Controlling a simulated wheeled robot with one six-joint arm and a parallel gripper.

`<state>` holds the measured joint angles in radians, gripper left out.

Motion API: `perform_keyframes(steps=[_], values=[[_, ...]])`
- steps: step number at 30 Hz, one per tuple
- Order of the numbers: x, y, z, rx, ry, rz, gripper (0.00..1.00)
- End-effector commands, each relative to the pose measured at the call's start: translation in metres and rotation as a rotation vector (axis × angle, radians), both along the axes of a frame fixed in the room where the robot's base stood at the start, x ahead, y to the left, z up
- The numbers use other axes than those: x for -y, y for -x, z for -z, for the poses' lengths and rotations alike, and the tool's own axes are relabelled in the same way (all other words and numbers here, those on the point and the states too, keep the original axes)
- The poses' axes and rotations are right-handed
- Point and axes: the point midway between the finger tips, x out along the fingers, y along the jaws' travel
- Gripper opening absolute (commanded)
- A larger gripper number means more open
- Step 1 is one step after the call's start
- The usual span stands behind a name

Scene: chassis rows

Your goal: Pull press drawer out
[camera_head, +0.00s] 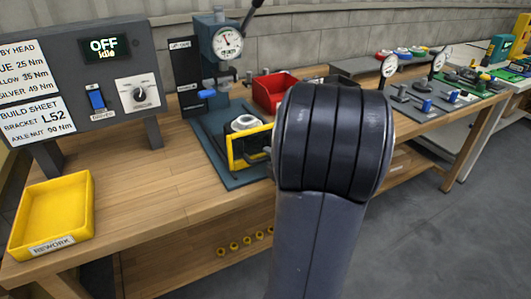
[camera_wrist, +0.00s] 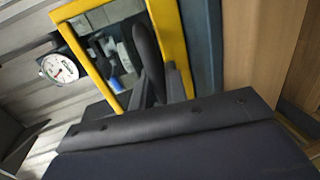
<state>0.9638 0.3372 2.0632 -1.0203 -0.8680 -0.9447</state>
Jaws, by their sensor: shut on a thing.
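The press (camera_head: 222,60) stands on the bench with a round dial and a lever at its top. The press drawer (camera_head: 232,155) shows as a yellow frame at the front of its blue-grey base, with a pale round part (camera_head: 243,123) behind it. In the wrist view the yellow frame (camera_wrist: 172,32) fills the upper middle around a see-through or reflective pane. My gripper (camera_wrist: 162,68) is at the frame's right side and shut on the drawer. The exact grip is hidden by my fingers. In the head view my arm covers most of the gripper.
A yellow REWORK tray (camera_head: 80,205) lies at the bench's front left. A control panel (camera_head: 100,75) reading OFF, idle stands behind it. A red bin (camera_head: 272,92) is right of the press. Gauge fixtures (camera_head: 425,95) stand farther right. Bare bench top lies between tray and press.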

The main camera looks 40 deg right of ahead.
Motion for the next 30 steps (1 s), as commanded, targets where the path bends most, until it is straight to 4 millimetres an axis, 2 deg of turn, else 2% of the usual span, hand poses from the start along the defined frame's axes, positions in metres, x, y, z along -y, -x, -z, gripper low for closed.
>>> perform_keyframes(steps=[6, 18, 19, 21, 25, 30], values=[[-0.004, 0.015, 0.001, -0.003, -0.002, 0.001, 0.00], [-0.004, 0.017, 0.001, -0.003, -0.002, 0.000, 0.00], [-0.004, 0.017, 0.001, -0.003, -0.002, 0.000, 0.16], [-0.004, 0.017, 0.001, -0.002, -0.001, 0.000, 0.22], [-0.004, 0.017, 0.001, -0.001, 0.000, 0.000, 0.32], [-0.004, 0.017, 0.000, -0.001, 0.000, 0.000, 0.33]])
